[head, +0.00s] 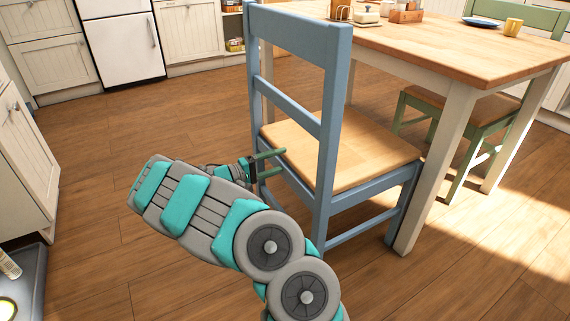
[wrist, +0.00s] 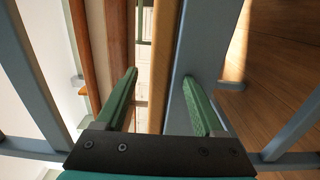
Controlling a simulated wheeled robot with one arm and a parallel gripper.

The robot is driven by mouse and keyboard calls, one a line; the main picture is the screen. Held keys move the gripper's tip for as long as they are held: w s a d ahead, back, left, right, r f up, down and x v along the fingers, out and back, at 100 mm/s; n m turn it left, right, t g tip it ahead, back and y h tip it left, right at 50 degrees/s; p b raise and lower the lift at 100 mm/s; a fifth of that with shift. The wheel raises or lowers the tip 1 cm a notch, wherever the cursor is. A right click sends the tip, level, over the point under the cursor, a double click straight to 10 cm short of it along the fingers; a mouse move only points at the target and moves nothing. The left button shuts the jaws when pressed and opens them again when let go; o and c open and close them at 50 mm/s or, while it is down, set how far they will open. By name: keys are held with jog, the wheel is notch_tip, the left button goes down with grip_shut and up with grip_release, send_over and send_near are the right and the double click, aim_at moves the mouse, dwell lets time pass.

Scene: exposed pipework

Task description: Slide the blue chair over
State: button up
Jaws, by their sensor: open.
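The blue chair (head: 325,140) stands at the near left side of the table, with a blue frame, slatted back and pale wooden seat (head: 350,150). My gripper (head: 284,161) is open at the left side of the chair, by the seat edge between its back post and the left upright. In the wrist view the green fingers (wrist: 160,75) are spread, and the seat's wooden edge (wrist: 158,110) and part of the blue rail (wrist: 196,45) show between them. The right finger overlaps the rail; I cannot tell whether it touches. Nothing is clamped.
Open wooden floor (head: 150,110) lies to the left, bounded by white cabinets (head: 22,160).

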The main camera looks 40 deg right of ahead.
aim_at(285, 159)
jog(key=b+x, duration=0.1)
jog(key=x, duration=0.1)
jog(key=shift+s+d+f, duration=0.1)
jog(key=shift+d+f, duration=0.1)
jog(key=shift+d, duration=0.15)
jog(key=shift+s+d+r, duration=0.1)
jog(key=shift+d+r, duration=0.1)
jog(key=shift+d, duration=0.35)
grip_shut()
dwell(0.8)
